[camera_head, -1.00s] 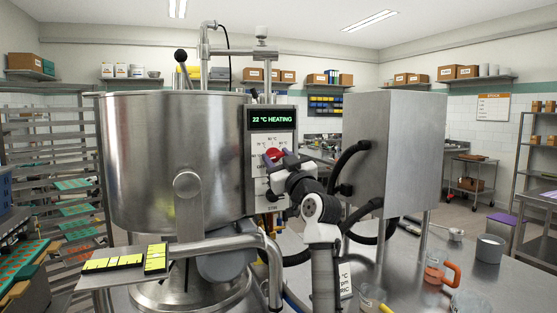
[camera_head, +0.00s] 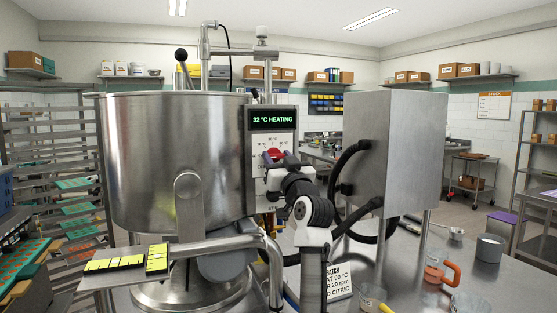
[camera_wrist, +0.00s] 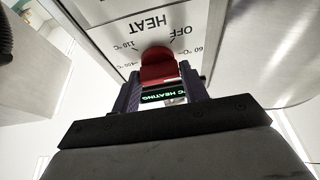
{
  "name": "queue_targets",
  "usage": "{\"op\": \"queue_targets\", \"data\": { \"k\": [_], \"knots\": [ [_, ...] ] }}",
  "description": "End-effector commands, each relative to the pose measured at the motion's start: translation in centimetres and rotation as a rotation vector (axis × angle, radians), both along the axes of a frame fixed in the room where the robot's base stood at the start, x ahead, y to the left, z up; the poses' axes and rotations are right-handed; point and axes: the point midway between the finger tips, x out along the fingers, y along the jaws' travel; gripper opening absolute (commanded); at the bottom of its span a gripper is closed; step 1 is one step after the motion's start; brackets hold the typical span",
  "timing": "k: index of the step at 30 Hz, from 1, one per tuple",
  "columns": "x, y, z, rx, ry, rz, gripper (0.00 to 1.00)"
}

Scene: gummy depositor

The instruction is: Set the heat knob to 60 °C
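The red heat knob (camera_head: 275,154) is on the front of the steel control box beside the kettle. In the wrist view the knob (camera_wrist: 159,68) lies between my gripper's fingers (camera_wrist: 160,82), under the upside-down word HEAT. Both fingers appear to touch its sides. The marks OFF, 60 °C (camera_wrist: 197,50) and 110 °C show around it; which mark the knob points at is unclear. The display (camera_head: 272,118) above it reads 32 °C HEATING. In the head view my gripper (camera_head: 277,159) comes to the knob from below right and covers the lower panel.
The large steel kettle (camera_head: 170,160) stands left of the panel. A steel cabinet (camera_head: 397,150) with black hoses (camera_head: 350,165) stands close on my arm's right. A batch card (camera_head: 338,282), an orange-handled jug (camera_head: 440,278) and a steel pot (camera_head: 490,248) are on the table.

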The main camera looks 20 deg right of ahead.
Motion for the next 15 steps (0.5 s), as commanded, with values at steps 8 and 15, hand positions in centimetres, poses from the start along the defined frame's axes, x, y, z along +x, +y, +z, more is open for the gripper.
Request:
{"op": "queue_targets", "data": {
  "k": [8, 15],
  "knots": [
    [-0.01, 0.00, 0.03, -0.001, 0.000, 0.000, 0.64],
    [-0.51, -0.04, -0.32, -0.001, -0.001, 0.000, 0.64]
  ]
}}
